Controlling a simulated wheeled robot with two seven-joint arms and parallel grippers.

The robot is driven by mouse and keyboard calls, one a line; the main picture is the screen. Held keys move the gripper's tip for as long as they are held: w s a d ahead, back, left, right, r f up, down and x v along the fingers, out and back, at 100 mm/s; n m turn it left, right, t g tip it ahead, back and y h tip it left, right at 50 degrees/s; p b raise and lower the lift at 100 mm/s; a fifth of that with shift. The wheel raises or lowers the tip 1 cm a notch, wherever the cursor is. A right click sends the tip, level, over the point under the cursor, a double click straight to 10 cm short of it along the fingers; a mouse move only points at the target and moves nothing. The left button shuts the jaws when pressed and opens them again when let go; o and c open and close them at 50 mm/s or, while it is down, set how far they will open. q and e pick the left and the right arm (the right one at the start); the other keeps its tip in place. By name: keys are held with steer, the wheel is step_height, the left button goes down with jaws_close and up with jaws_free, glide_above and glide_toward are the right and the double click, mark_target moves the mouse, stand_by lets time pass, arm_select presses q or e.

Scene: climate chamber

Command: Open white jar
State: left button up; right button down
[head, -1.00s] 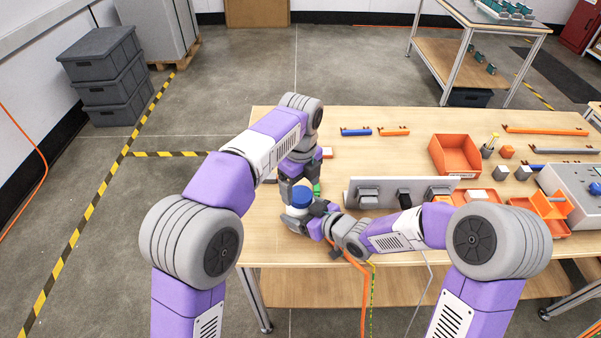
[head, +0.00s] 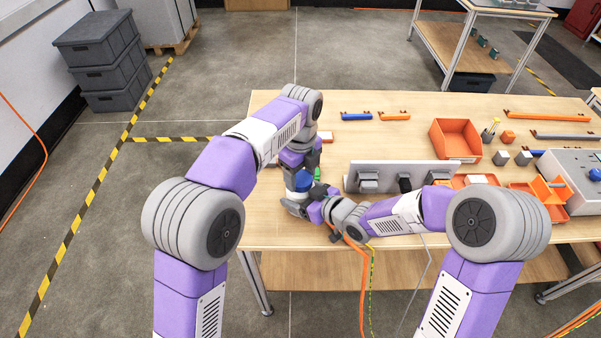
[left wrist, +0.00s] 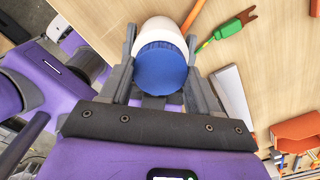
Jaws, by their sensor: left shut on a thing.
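The white jar has a ribbed blue lid (head: 302,182) and stands near the table's front left edge. In the left wrist view the blue lid (left wrist: 160,68) faces the camera, with the white jar body (left wrist: 163,28) beyond it. My left gripper (head: 301,172) comes down from above and is shut on the blue lid; its two dark fingers flank the lid in the wrist view. My right gripper (head: 295,207) is low beside the jar's body. Its fingers and most of the white body are hard to make out, so I cannot tell how it holds.
A grey upright panel (head: 398,177) stands right of my grippers. An orange bin (head: 455,139) stands farther back. The table's back left is mostly clear.

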arm_select(q)
steer(key=n, duration=0.6)
steer(key=shift+n, duration=0.3)
steer(key=o, duration=1.2)
steer(key=shift+c, duration=0.2)
steer(key=shift+r, duration=0.15)
